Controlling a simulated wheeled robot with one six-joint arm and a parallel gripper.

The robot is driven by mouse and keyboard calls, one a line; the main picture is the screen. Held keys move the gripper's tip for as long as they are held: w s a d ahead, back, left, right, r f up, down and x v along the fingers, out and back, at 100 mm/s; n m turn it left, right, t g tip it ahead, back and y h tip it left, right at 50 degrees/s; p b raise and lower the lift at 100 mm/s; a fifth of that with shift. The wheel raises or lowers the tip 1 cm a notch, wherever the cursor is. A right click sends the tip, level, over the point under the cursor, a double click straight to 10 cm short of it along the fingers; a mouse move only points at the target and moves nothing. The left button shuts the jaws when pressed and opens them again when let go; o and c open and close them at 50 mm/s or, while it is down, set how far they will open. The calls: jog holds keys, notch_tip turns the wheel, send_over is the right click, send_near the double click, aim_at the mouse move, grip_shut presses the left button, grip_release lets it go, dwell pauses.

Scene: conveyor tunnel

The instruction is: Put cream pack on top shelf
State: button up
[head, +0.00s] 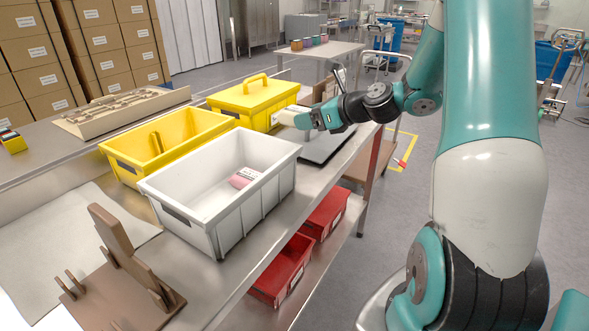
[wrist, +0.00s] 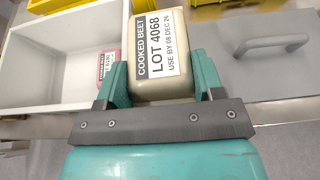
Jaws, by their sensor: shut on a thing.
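The cream pack (wrist: 165,85) is in my gripper (wrist: 160,88), between its two teal fingers. Its white label reads "COOKED BEET LOT 4068". In the head view the pack (head: 288,116) shows only partly at the tip of my gripper (head: 302,119), in front of the yellow lidded box. The gripper is shut on it. In the head view the pack is above the bench, near the far end of the white bin. Which surface is the top shelf I cannot tell; a steel bench top (head: 225,286) and a lower level under it show.
A white bin (head: 205,211) holds a pink pack (head: 245,177). Beside it are an open yellow bin (head: 125,168) and a yellow lidded box (head: 250,101). A grey panel with a handle (wrist: 262,78) lies to the right. Red bins (head: 283,272) sit below.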

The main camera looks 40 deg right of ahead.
aim_at(308, 175)
notch_tip(308, 175, down, 14)
jog(key=shift+a+r+b, duration=0.1)
jog(key=shift+b, duration=0.85)
jog(key=o, duration=0.7)
jog(key=shift+f, duration=0.25)
jog(key=shift+o, duration=0.9)
jog(key=shift+r, duration=0.15)
